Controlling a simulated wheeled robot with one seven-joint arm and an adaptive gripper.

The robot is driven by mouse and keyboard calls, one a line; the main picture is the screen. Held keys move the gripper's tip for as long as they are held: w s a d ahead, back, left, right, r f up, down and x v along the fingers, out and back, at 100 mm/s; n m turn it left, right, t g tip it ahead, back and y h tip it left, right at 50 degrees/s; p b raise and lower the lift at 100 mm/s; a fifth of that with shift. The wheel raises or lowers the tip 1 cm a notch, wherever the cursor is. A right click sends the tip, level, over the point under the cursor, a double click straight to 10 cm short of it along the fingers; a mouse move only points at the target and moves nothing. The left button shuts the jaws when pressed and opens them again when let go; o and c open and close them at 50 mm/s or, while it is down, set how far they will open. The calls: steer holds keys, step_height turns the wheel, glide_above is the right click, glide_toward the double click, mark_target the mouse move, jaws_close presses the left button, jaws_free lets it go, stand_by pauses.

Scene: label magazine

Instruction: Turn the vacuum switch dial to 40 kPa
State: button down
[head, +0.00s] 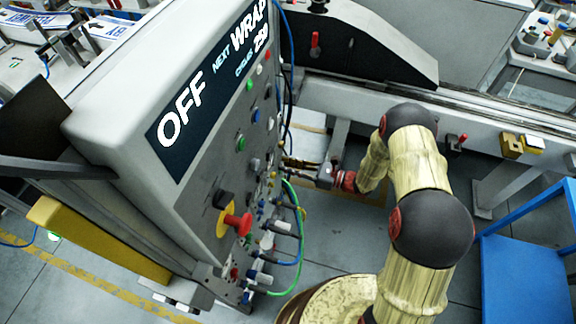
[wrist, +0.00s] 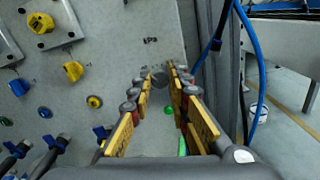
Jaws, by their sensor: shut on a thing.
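A grey control panel (wrist: 115,65) carries the small dark vacuum switch dial (wrist: 160,81), below printed lettering that looks like "kPa". My gripper (wrist: 159,76) reaches straight at the panel, and its fingertips are shut on the dial, one on each side. The fingertips cover much of the dial, and its pointer and setting cannot be read. In the head view my gripper (head: 287,161) is at the right side of the big grey cabinet (head: 120,75), and the dial cannot be made out there.
Blue and green hoses hang along the panel's edge. A red knob on yellow (head: 237,223) sticks out. A blue table (head: 530,275) stands at right.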

steer(key=shift+s+f, duration=0.1)
steer(key=shift+f, duration=0.05)
steer(key=c, duration=1.7)
jaws_free()
steer(key=shift+o, duration=0.2)
steer(key=v, duration=1.2)
